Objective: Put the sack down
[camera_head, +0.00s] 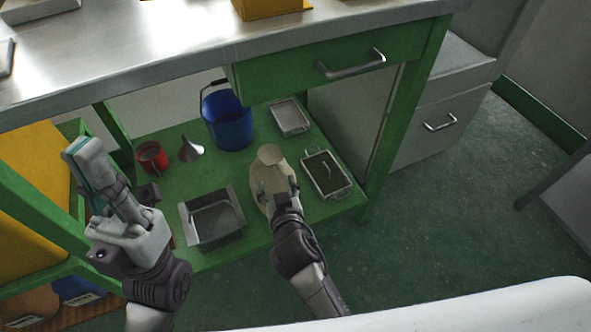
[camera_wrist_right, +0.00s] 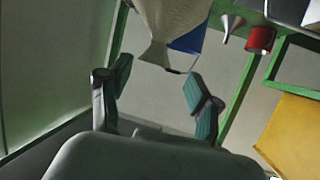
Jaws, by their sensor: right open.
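The beige sack (camera_head: 271,154) stands on the green lower shelf (camera_head: 178,172), with its narrow neck upward. My right gripper (camera_head: 278,187) is open in front of the sack, and its fingers overlap the sack's body in the head view. In the right wrist view, the sack (camera_wrist_right: 172,22) shows beyond the open fingertips (camera_wrist_right: 158,80), with nothing between the fingers. Part of the sack is hidden behind my right gripper in the head view. My left gripper (camera_head: 88,160) is raised at the left, away from the sack; whether its fingers are open is unclear.
A blue bucket (camera_head: 228,122), a funnel (camera_head: 190,150) and a red mug (camera_head: 151,157) stand at the shelf's back. A metal pan (camera_head: 212,218) lies left of the sack, and trays (camera_head: 326,175) lie right. The drawer (camera_head: 330,65) and worktop overhang the shelf.

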